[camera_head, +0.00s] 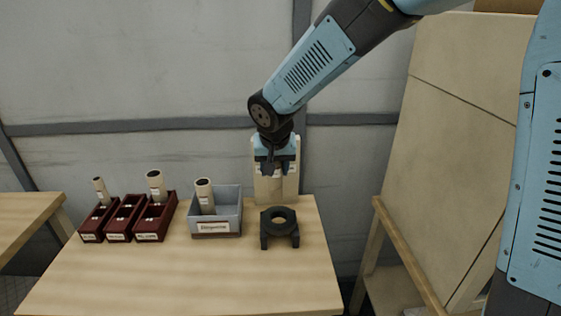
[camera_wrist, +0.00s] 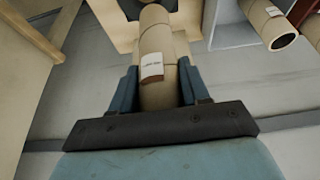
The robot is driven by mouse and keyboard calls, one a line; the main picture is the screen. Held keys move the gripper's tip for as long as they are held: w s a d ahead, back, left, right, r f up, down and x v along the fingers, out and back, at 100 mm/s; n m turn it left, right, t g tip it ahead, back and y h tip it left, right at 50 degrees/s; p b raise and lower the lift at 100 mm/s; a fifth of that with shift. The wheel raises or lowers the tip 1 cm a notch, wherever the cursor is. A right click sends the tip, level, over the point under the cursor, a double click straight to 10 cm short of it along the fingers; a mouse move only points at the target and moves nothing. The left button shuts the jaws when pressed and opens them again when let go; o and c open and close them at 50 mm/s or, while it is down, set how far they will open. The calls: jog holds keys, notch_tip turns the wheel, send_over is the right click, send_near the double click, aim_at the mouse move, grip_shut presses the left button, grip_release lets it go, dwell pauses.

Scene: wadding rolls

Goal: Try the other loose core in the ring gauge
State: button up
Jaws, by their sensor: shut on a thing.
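My gripper (camera_head: 275,165) is shut on a tan cardboard core (camera_wrist: 157,45). The core lies between the two blue fingers in the wrist view, with a white label on its side. In the head view my gripper is above and behind the black ring gauge (camera_head: 265,225), and the held core (camera_head: 274,187) hangs roughly upright below the fingers. The ring gauge stands on legs on the table, with its round hole facing up and nothing visible in it. Another loose core (camera_head: 205,196) stands tilted in the grey bin (camera_head: 215,228), left of the gauge.
Several dark red compartments (camera_head: 119,237) stand left of the grey bin on the wooden table (camera_head: 190,280). A thin core (camera_head: 102,191) and a wider core (camera_head: 156,185) stand in the outer two. The front of the table is clear. A large beige panel (camera_head: 455,120) stands at the right.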

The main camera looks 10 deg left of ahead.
aim_at(279, 197)
jog(key=shift+w+d+f, duration=0.2)
jog(key=shift+d+f, duration=0.05)
jog(key=shift+f, duration=0.25)
jog(key=shift+w+d+f, duration=0.15)
jog(key=shift+d+f, duration=0.05)
jog(key=shift+f, duration=2.1)
jog(key=shift+s, duration=0.25)
jog(key=shift+f, duration=2.15)
dwell(2.8)
